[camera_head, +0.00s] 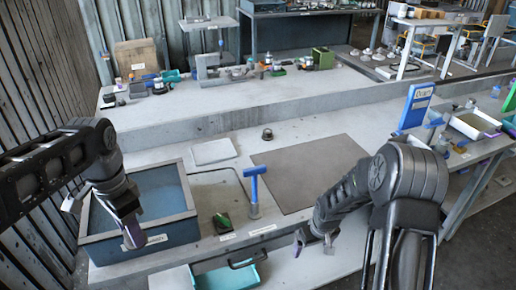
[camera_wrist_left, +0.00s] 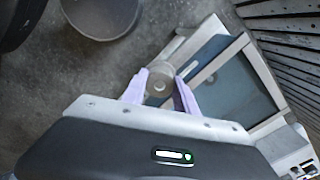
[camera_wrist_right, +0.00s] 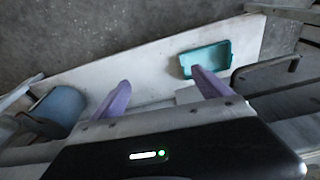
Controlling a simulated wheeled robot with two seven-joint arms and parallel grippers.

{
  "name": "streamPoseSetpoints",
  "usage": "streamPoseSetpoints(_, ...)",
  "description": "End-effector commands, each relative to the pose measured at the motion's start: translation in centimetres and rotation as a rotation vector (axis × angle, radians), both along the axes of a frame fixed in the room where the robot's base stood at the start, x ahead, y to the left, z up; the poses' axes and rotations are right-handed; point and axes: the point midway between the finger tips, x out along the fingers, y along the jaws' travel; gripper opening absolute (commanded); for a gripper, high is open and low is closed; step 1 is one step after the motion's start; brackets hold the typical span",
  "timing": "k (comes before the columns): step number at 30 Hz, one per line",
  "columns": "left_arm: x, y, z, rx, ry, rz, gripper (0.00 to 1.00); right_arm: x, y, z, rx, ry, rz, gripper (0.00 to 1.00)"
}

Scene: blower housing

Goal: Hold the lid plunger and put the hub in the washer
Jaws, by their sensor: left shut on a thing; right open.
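My left gripper (camera_head: 132,237) is at the front wall of an open blue-grey tank (camera_head: 172,236), which looks like the washer. In the left wrist view its lilac fingers are shut on a round grey piece with a central hole (camera_wrist_left: 160,84), probably the hub. The tank (camera_wrist_left: 262,88) shows just beyond and to the right. A blue T-shaped handle (camera_head: 254,180), possibly the lid plunger, stands upright in a grey base to the right of the tank. My right gripper (camera_head: 318,244) is open and empty, to the right of this handle; its lilac fingers (camera_wrist_right: 163,90) are apart.
A small green item (camera_head: 222,222) lies beside the tank. A flat grey mat (camera_head: 308,172) is bare. A blue sign (camera_head: 416,104) stands at the right.

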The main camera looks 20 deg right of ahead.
Motion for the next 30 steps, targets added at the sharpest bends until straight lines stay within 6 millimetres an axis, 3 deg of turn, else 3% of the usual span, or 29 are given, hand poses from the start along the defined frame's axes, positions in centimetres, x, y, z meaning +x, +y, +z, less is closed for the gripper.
streamPoseSetpoints(1,0.0,0.0,0.0,0.000,0.000,0.000,0.00,0.6,-3.1,2.0,-0.041,-0.006,-0.013,0.87)
streamPoseSetpoints(6,0.0,0.0,0.0,0.000,0.000,0.000,0.00,0.5,-11.9,8.6,-0.164,0.007,-0.054,0.87)
streamPoseSetpoints(10,0.0,0.0,0.0,-0.001,0.000,0.000,0.00,-0.3,-17.5,14.9,-0.249,0.023,-0.098,0.87)
streamPoseSetpoints(13,0.0,0.0,0.0,0.000,0.000,0.000,0.00,-0.2,-19.6,21.0,-0.296,0.019,-0.138,0.87)
streamPoseSetpoints(15,0.0,0.0,0.0,0.000,0.000,0.000,0.00,1.5,-17.8,25.0,-0.293,-0.003,-0.143,0.87)
streamPoseSetpoints(18,0.0,0.0,0.0,0.000,0.000,0.000,0.00,4.3,-12.8,28.0,-0.248,-0.035,-0.124,0.87)
streamPoseSetpoints(24,0.0,0.0,0.0,-0.001,0.000,0.000,0.00,8.5,-1.2,31.9,-0.143,-0.090,-0.053,0.87)
streamPoseSetpoints(30,0.0,0.0,0.0,0.000,0.000,0.000,0.00,9.8,8.9,34.9,-0.055,-0.115,0.020,0.87)
